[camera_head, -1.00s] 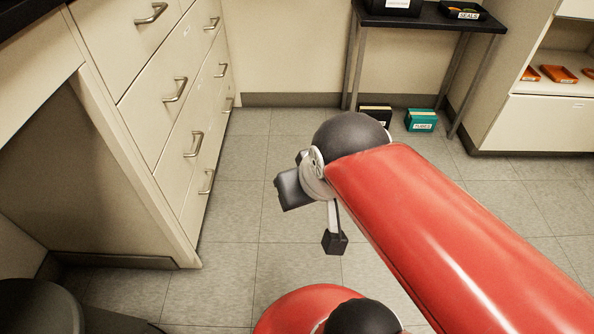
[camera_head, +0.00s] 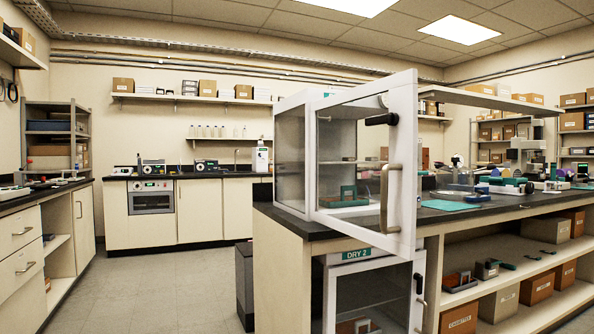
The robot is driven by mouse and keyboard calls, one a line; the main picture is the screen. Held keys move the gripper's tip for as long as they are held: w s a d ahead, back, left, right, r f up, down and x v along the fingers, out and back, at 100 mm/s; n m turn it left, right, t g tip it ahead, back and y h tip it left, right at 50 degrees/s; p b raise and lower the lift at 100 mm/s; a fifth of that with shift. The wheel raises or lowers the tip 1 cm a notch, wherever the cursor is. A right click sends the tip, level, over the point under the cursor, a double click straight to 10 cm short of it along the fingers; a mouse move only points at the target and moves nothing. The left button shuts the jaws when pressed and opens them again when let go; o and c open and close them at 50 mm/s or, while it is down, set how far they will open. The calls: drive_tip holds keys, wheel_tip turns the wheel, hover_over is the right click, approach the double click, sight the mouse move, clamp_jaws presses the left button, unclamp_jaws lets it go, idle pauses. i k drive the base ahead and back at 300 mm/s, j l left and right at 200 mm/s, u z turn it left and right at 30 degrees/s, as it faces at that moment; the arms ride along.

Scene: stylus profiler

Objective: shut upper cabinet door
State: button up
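The upper cabinet (camera_head: 291,150) is a white-framed box with clear panels, standing on the end of the dark-topped bench. Its door (camera_head: 403,160) stands open, swung out toward me. The door has a clear panel, a metal bar handle (camera_head: 389,198) and a black latch (camera_head: 381,119). Inside the cabinet, a small green and brown item (camera_head: 348,195) stands on the floor. My gripper is not in view, so its state and its distance from the door do not show.
A lower cabinet labelled DRY 2 (camera_head: 372,290) sits under the bench; its door looks shut. Open shelves with boxes (camera_head: 505,305) lie to its right. A dark bin (camera_head: 244,285) stands left of the bench. The floor (camera_head: 150,290) at left is clear.

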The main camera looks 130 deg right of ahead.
sight(400, 226)
drive_tip(key=z, duration=4.85)
